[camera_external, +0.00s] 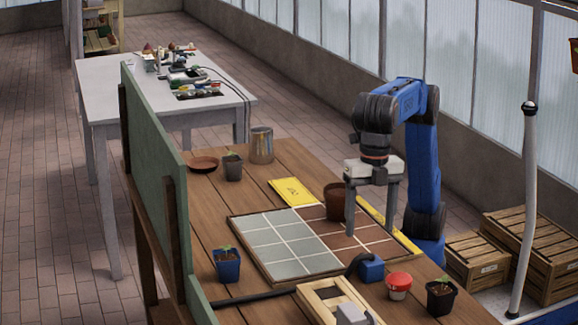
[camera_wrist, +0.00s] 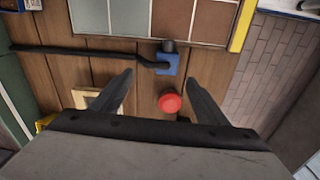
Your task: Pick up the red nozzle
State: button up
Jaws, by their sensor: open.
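A small round item with a red top (camera_external: 399,281) and a pale lower part stands on the wooden table near its front right. It is the only red item near my gripper, but I cannot make out a nozzle shape. In the wrist view its red top (camera_wrist: 170,102) shows between the fingers, right of centre. My gripper (camera_external: 371,222) points down, open and empty, apart from it. Both fingers also show in the wrist view (camera_wrist: 160,77). A blue block (camera_external: 371,268) on a black hose lies close behind the red-topped item and also shows in the wrist view (camera_wrist: 166,64).
A plant in a black pot (camera_external: 440,297) stands right of the red-topped item. A wooden frame (camera_external: 315,301) lies to its left. The tiled tray (camera_external: 285,243), a brown pot (camera_external: 335,201) and a blue plant pot (camera_external: 227,266) are farther off. A green board (camera_external: 155,170) edges the left side.

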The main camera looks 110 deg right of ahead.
jog(key=n, duration=0.2)
send_over(400, 275)
notch_tip(400, 275, down, 3)
jog(key=shift+f, duration=3.9)
jog(key=c, duration=1.1)
